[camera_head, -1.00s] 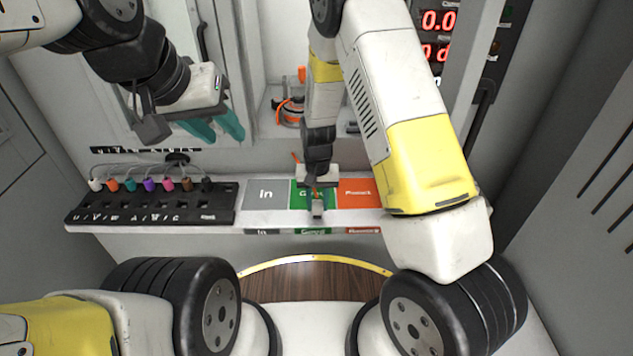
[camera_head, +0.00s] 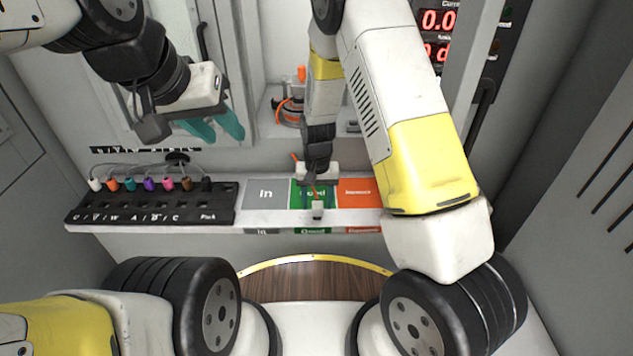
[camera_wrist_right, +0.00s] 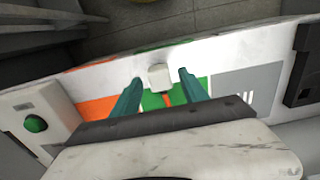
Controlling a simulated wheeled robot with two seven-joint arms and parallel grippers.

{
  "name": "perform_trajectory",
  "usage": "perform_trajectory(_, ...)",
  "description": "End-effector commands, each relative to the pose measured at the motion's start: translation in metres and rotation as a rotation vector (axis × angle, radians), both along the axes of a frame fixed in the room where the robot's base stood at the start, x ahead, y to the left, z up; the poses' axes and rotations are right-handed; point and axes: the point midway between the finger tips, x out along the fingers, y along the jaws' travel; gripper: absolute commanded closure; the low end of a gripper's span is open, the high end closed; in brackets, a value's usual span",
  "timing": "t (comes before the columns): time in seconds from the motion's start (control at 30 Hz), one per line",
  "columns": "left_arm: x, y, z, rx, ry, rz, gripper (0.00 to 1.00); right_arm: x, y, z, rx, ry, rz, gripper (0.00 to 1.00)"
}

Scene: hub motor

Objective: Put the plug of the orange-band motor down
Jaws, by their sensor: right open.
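The white plug (camera_wrist_right: 158,77) shows in the right wrist view between the tips of my right gripper's teal fingers, with a gap on each side. It has an orange cable (camera_wrist_right: 168,98). In the head view the plug (camera_head: 317,209) is at the front of the green pad (camera_head: 301,200). My right gripper (camera_head: 317,186) is open above the pad, its fingers mostly hidden there. The orange-band motor (camera_head: 290,112) appears to be the orange-ringed thing in the recess behind, partly covered by my right arm. My left gripper (camera_head: 226,138) hangs open and empty at the upper left.
A grey "In" pad (camera_head: 265,194) and an orange pad (camera_head: 358,192) flank the green one on the shelf. A black socket block (camera_head: 150,205) with several coloured plugs stands left. A red-digit display (camera_head: 438,30) is at the upper right.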

Motion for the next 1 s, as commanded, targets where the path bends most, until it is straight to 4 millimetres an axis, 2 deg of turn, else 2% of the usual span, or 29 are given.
perform_trajectory(0.3, 0.0, 0.0, 0.0, 0.0, 0.0, 0.0, 0.64, 0.002, 0.001, 0.069, 0.003, -0.006, 0.0, 0.48)
perform_trajectory(0.5, 0.0, 0.0, 0.0, 0.0, 0.0, 0.0, 0.64, 0.002, 0.0, 0.099, 0.002, -0.004, 0.0, 0.48)
perform_trajectory(0.7, 0.0, 0.0, 0.0, 0.0, 0.0, 0.0, 0.64, 0.001, 0.0, 0.109, 0.001, -0.002, -0.001, 0.48)
perform_trajectory(1.0, 0.0, 0.0, 0.0, 0.0, 0.0, 0.0, 0.64, 0.001, 0.0, 0.109, 0.0, -0.001, -0.001, 0.48)
